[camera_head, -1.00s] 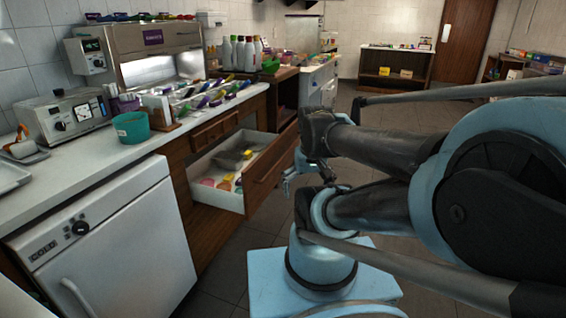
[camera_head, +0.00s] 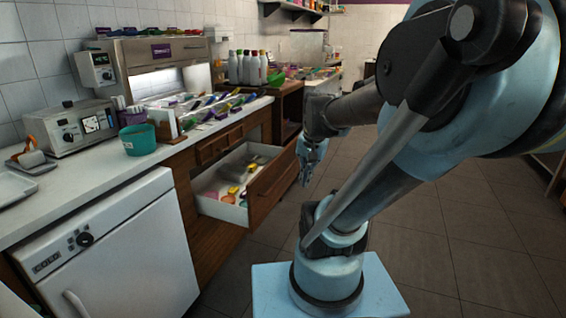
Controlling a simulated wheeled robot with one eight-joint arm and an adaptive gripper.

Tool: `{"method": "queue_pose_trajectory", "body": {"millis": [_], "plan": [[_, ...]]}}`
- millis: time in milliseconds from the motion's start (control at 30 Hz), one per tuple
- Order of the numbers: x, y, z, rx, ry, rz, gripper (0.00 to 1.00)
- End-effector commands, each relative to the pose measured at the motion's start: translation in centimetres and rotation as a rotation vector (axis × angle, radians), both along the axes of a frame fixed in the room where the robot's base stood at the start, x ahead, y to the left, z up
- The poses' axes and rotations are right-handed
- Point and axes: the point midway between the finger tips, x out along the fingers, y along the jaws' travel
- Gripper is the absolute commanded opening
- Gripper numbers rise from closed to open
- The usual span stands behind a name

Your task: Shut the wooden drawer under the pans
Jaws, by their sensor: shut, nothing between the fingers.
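The wooden drawer (camera_head: 272,190) stands pulled out from the counter's lower cabinet. Its brown front panel faces right, and its white-walled inside shows several coloured items and a grey object. Above it, the counter holds a row of topping pans (camera_head: 205,110) with coloured contents. My gripper (camera_head: 307,182) points down just to the right of the drawer's front panel, near the panel's far end in the picture. Its fingers look closed with nothing between them. I cannot tell whether it touches the panel.
A white appliance (camera_head: 118,255) stands left of the drawer. A teal tub (camera_head: 138,141) and a toaster-like machine (camera_head: 75,128) sit on the counter. Another, closed drawer front (camera_head: 220,143) lies above the open one. The tiled floor (camera_head: 440,230) at right is clear.

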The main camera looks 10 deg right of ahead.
Motion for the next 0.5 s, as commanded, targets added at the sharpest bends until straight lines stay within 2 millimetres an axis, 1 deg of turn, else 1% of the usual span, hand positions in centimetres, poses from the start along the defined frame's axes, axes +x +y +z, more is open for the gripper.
{"method": "queue_pose_trajectory", "body": {"millis": [33,200,367,500], "plan": [[1.2,0.0,0.6,0.017,0.006,-0.052,0.0],[4.9,0.0,1.8,0.084,0.029,-0.249,0.0],[8.7,-0.1,2.7,0.146,0.054,-0.432,0.0],[12.1,-0.3,3.1,0.2,0.08,-0.592,0.0]]}}
